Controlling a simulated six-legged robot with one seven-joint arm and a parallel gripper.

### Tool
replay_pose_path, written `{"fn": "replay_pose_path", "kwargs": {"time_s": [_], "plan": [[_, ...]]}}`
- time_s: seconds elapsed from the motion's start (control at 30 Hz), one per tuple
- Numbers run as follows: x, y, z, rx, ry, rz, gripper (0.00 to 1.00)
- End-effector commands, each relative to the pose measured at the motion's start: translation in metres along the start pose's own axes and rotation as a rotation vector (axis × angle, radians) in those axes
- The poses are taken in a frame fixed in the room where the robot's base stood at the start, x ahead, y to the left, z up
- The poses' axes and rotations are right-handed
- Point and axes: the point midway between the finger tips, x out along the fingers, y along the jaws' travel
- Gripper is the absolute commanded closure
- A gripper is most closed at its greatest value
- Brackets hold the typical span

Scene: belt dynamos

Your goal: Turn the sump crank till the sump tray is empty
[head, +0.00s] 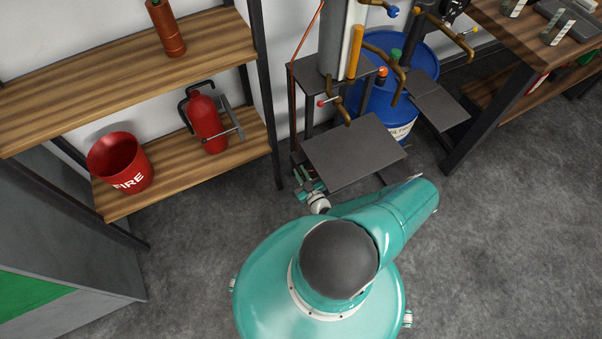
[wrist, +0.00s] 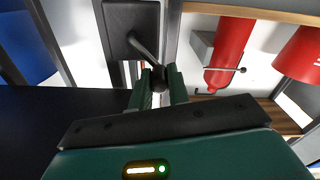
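The crank (wrist: 142,48), a dark rod with a round black knob, comes off a dark plate (wrist: 118,18) in the wrist view. My gripper (wrist: 159,88) has its two green fingers on either side of the knob, and the knob fills the gap between them. In the head view my gripper (head: 309,188) is low beside the front left of a dark bench plate (head: 352,150); the crank cannot be made out there. I cannot make out the sump tray or its contents in either view.
Brass taps and pipes (head: 398,78) stand above the bench plate, with a blue drum (head: 425,55) behind. A wooden shelf (head: 185,165) at left holds a red fire bucket (head: 120,161) and a red extinguisher (head: 207,122). The floor at right is clear.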

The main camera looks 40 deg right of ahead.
Motion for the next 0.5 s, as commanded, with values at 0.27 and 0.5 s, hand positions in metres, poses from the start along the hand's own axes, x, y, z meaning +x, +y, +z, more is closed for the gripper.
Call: {"fn": "replay_pose_path", "kwargs": {"time_s": [0.27,0.5], "plan": [[-0.0001,0.0002,-0.0003,0.008,0.0,-0.001,1.0],[0.0003,0.0034,-0.0023,0.076,0.001,-0.002,1.0]]}}
